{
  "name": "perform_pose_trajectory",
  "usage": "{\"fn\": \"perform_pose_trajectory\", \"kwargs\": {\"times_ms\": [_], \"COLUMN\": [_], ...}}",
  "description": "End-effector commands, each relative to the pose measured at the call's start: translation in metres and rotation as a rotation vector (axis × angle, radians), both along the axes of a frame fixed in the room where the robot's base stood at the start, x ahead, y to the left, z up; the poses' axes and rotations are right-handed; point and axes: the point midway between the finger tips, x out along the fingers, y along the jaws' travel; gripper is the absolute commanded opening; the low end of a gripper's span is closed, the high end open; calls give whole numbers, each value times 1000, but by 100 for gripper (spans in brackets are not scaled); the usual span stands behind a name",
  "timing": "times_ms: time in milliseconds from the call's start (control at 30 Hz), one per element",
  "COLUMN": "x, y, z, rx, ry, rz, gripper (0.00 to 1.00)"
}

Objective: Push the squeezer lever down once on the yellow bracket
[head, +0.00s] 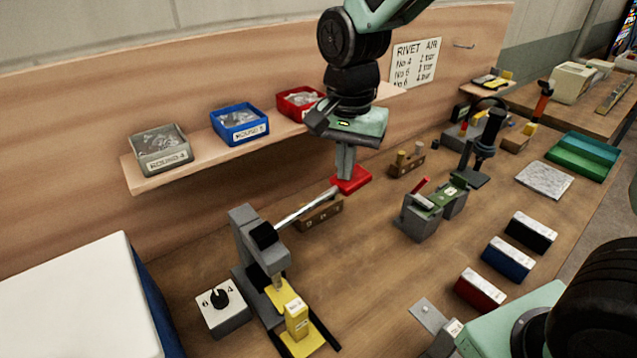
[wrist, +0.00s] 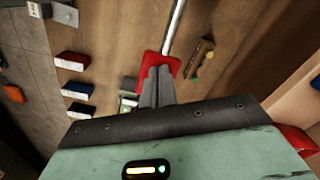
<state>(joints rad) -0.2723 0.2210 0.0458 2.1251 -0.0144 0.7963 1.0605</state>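The squeezer (head: 243,245) is a grey press standing on the bench. Its silver lever (head: 305,208) slopes up to the right and ends in a red pad (head: 352,181). The yellow bracket (head: 279,294) is under the squeezer's head, with a labelled yellow block at its front. My gripper (head: 345,172) points down over the red pad, its two fingers together and nothing between them. In the wrist view the fingertips (wrist: 160,70) overlap the red pad (wrist: 144,84), with the lever (wrist: 174,25) running away from it. I cannot tell whether they touch it.
A small box with a black knob (head: 221,301) stands left of the squeezer. A wooden block (head: 320,213) lies behind the lever. A grey-green fixture (head: 420,220) is to the right. Bins, including a blue one (head: 240,125), line the shelf. Bench between squeezer and fixture is clear.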

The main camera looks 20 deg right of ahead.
Motion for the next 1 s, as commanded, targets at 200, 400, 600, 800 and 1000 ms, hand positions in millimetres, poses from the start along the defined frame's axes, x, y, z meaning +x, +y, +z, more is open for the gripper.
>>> {"fn": "perform_pose_trajectory", "kwargs": {"times_ms": [200, 400, 600, 800, 1000], "x": [0, 0, 0, 0, 0], "y": [1, 1, 0, 0, 0], "z": [-13, -2, 22, 45, 68], "rx": [1, 1, 0, 0, 0], "ry": [1, 1, 0, 0, -1], "rz": [1, 1, 1, 0, 0], "gripper": [0, 0, 0, 0, 0]}}
